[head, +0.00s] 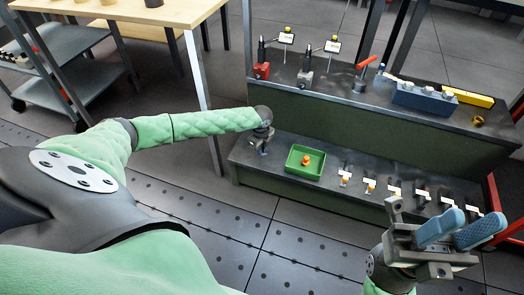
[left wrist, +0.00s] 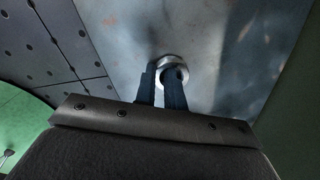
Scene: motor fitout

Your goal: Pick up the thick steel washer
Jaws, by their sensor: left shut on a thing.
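The thick steel washer (left wrist: 173,58) is a shiny ring in the left wrist view, between the blue fingertips of my left gripper (left wrist: 164,76). One finger reaches over its hole and the other is at its outer side. The gripper is shut on it. I cannot tell whether the washer touches the grey steel surface (left wrist: 220,50) or is just above it. In the head view my left gripper (head: 263,149) is low over the left end of the lower bench step, and the washer is too small to make out. My right gripper (head: 470,225) is open and empty at the lower right.
A green tray (head: 291,171) with an orange part (head: 305,160) stands right of my left gripper. Several small labelled holders run along the step to the right. The upper shelf bears a red tool stand (head: 262,70), a blue block (head: 425,98) and a yellow block (head: 470,97).

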